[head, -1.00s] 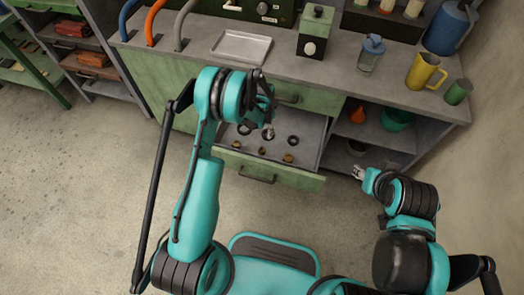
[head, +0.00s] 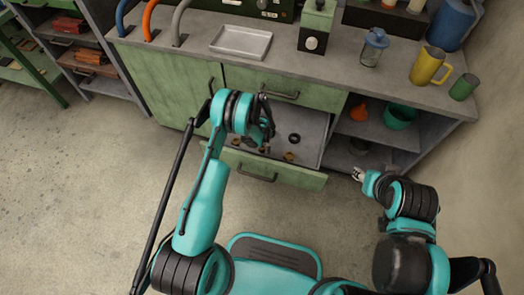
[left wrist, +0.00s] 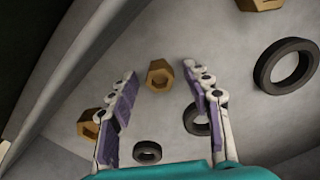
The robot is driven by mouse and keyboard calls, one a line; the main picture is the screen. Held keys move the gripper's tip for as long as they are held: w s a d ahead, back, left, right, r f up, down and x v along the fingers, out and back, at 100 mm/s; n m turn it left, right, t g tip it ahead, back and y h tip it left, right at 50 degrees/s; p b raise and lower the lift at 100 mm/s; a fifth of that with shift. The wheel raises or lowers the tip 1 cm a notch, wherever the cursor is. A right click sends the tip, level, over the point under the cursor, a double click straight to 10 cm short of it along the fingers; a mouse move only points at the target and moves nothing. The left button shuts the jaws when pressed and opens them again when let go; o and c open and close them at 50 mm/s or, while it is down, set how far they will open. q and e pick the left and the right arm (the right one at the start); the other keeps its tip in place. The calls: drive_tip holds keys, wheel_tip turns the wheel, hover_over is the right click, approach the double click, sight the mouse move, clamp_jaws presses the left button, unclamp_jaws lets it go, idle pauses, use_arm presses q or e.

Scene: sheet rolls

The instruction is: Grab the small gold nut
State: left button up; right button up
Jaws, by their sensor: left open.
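Several gold hex nuts and black rings lie in the open drawer (head: 312,137). In the left wrist view one gold nut (left wrist: 160,75) lies between and just beyond my fingertips. Another gold nut (left wrist: 88,124) is at the left, beside the drawer wall, and a larger-looking one (left wrist: 258,4) is cut off at the top edge. My left gripper (left wrist: 160,85) is open and empty, pointing down into the drawer; in the head view the hand (head: 265,132) partly hides the contents. My right gripper (head: 358,174) is right of the drawer; its jaw state is unclear.
Black rings (left wrist: 285,66) (left wrist: 147,152) lie around the nuts, one partly behind my finger. The counter above holds a metal tray (head: 241,41), a yellow jug (head: 428,67) and a green cup (head: 463,87). Shelves at the right hold an orange funnel (head: 359,112) and green bowl (head: 399,117).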

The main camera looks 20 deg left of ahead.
use_arm(q)
drive_tip(key=shift+r, duration=0.15)
clamp_jaws()
